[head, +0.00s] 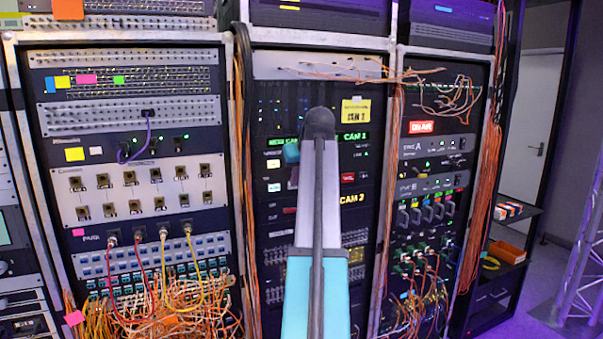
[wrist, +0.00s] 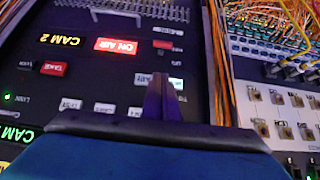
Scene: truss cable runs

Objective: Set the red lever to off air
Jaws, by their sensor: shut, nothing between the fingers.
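In the wrist view, a small red part that looks like the lever (wrist: 167,45) sits on the dark panel just beyond my fingertips, beside small white lettering too blurred to read. I cannot tell which way it is set. A lit red ON AIR sign (wrist: 117,45) is to its left, upside down in this view. My gripper (wrist: 164,80) is shut and empty, its fingers over the panel by white labels, apart from the lever as far as I can see. In the head view my arm covers part of the middle rack, and my fingertips are hidden.
A red TAKE button (wrist: 50,68) and lit CAM 2 label (wrist: 60,40) are on the same panel. Orange cables (wrist: 220,60) hang beside it. In the head view, a patch rack (head: 140,190) stands left and another rack with its own ON AIR light (head: 421,127) right.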

